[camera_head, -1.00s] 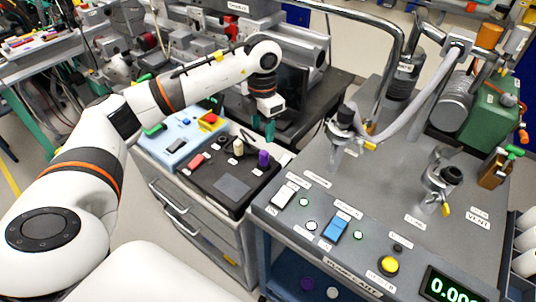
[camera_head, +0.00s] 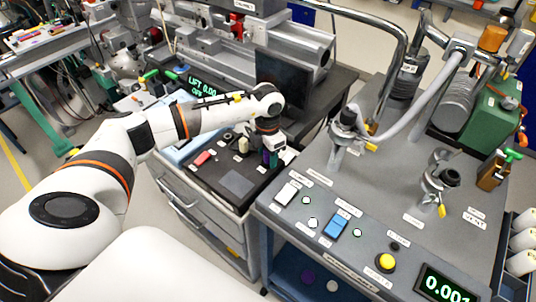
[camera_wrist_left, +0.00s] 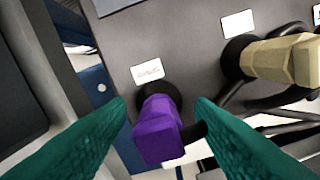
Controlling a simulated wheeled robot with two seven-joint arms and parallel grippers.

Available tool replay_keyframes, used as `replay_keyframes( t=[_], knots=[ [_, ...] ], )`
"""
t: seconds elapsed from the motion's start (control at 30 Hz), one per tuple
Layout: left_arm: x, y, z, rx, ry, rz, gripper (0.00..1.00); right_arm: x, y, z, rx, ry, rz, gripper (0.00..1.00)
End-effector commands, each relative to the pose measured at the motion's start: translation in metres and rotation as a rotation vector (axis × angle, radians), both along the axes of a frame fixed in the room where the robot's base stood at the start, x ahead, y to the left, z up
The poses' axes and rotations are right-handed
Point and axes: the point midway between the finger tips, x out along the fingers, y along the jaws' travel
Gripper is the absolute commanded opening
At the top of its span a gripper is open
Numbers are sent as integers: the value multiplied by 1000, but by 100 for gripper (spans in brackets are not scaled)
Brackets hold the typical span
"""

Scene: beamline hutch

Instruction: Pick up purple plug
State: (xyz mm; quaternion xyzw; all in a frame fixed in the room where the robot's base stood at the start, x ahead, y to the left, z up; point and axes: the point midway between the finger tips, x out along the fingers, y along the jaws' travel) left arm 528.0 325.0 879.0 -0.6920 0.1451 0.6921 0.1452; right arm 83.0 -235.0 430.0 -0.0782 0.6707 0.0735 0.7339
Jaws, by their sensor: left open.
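The purple plug (camera_wrist_left: 158,130) stands in a dark round socket on the black panel, between the two green fingers of my left gripper (camera_wrist_left: 160,110) in the left wrist view. The fingers are open, one on each side of it, with a gap visible on both sides. In the head view the left gripper (camera_head: 269,159) is low over the right end of the black panel (camera_head: 215,195). There the purple plug (camera_head: 274,159) shows only in part beside the fingers. My right gripper is not in view.
A beige plug (camera_wrist_left: 285,60) sits in the neighbouring socket, close to the purple one. A red block (camera_head: 203,158) lies farther left on the panel. The grey pump cart (camera_head: 385,215) stands close on the right. A dark monitor (camera_head: 284,85) rises behind the gripper.

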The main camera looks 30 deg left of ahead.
Motion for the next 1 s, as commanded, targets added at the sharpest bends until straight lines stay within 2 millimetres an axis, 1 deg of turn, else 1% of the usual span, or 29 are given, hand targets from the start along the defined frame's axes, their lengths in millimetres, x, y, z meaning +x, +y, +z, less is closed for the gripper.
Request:
replay_keyframes(
  t=[0.1, 0.13, 0.37, 0.4, 0.43, 0.67, 0.77, 0.87, 1.0],
  knots=[
    [0, 0, 0, 0, 0, -1, 49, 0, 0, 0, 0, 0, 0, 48],
    [0, 0, 0, 0, 0, -1, 47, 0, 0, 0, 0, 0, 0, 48],
    [0, 0, 0, 0, 0, -1, 9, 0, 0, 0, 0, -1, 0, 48],
    [0, 0, 0, 0, 0, -1, 3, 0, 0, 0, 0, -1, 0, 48],
    [0, 0, 0, 0, 0, -1, 0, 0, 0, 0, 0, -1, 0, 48],
    [0, 0, 1, 0, 0, -1, 0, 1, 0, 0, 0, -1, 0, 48],
    [1, 0, 5, 0, -2, -1, 0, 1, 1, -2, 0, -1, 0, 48],
    [1, 0, 17, -1, -5, -1, 0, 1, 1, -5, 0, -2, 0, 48],
    [2, 0, 45, -1, -6, -1, 0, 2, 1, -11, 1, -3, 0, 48]
  ],
)
